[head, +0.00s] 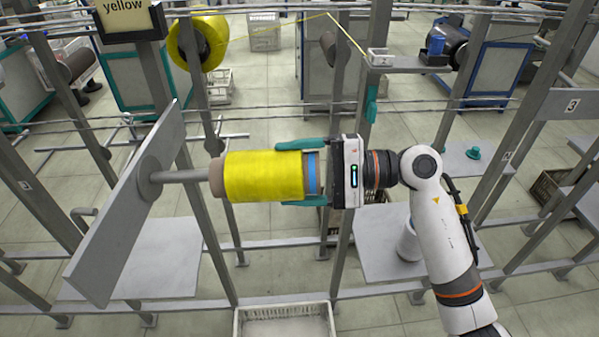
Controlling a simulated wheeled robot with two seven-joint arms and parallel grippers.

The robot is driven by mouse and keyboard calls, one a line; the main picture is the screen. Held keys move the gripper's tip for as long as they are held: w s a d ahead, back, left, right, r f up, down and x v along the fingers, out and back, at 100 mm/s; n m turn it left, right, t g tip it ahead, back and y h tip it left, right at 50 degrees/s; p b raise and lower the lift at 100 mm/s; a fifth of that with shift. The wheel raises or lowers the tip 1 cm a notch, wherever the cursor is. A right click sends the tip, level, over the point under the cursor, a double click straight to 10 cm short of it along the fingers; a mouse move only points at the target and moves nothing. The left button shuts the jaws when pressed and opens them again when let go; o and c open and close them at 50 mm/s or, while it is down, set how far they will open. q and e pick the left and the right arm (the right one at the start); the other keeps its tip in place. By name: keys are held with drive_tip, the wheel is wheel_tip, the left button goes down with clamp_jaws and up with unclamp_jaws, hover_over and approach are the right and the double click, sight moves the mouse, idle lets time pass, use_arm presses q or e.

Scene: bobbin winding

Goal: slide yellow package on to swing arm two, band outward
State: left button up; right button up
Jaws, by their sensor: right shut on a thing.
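The yellow package (262,177) is a wound cylinder lying level in the middle of the head view. A blue band (312,174) shows at its right end, and a bare brown tube end (216,178) at its left. My right gripper (303,173) is shut on the package's right, banded end, with teal fingers above and below it. A grey swing arm peg (180,176) runs from a tilted grey plate (128,205) and meets the tube's left end. How far it reaches inside is hidden. The swing arm's number is not visible. My left gripper is not in view.
A sign reading "yellow" (124,14) hangs top left. A yellow spool (200,42) sits behind, with a thread running right to a small guide (379,57). Grey posts and rails surround the work. A white crate (285,322) stands below.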

drive_tip(key=shift+w+a+f+b, duration=0.15)
drive_tip(key=shift+a+b, duration=0.5)
drive_tip(key=shift+a, duration=0.55)
drive_tip(key=shift+w+a+f+b, duration=0.1)
drive_tip(key=shift+a+b, duration=0.5)
drive_tip(key=shift+a, duration=1.05)
drive_tip(key=shift+w+a+f+b, duration=0.15)
drive_tip(key=shift+a+b, duration=0.4)
drive_tip(key=shift+a, duration=0.6)
drive_tip(key=shift+w+a+b, duration=0.1)
drive_tip(key=shift+a+b, duration=0.45)
drive_tip(key=shift+a, duration=0.55)
drive_tip(key=shift+f+b, duration=0.5)
drive_tip(key=shift+b, duration=0.4)
drive_tip(key=o, duration=1.1)
drive_tip(key=shift+d, duration=0.1)
